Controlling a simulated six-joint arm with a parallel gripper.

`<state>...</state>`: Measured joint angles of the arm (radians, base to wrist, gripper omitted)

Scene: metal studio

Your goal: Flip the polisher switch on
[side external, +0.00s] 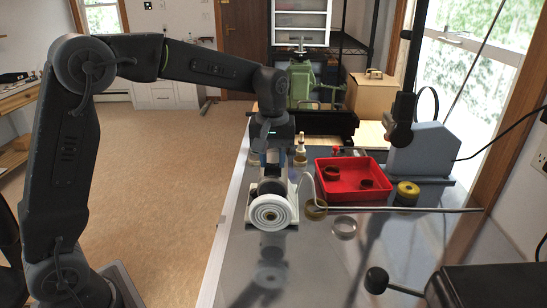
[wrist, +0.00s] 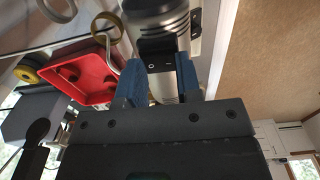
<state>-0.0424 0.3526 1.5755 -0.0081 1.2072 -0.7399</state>
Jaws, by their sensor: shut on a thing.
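The polisher (side external: 270,213) is a white machine with a ringed round wheel facing the side camera. It stands on the grey metal bench. In the side view my gripper (side external: 272,160) is just above and behind the wheel. The switch is hidden there.
A red tray (side external: 345,192) holding rings is right of the polisher. A brass ring (side external: 316,210), a clear ring (side external: 344,228) and a yellow roll (side external: 407,193) lie near it. A steel rod (side external: 420,209) crosses the bench. A small bottle (side external: 301,150) stands behind the polisher.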

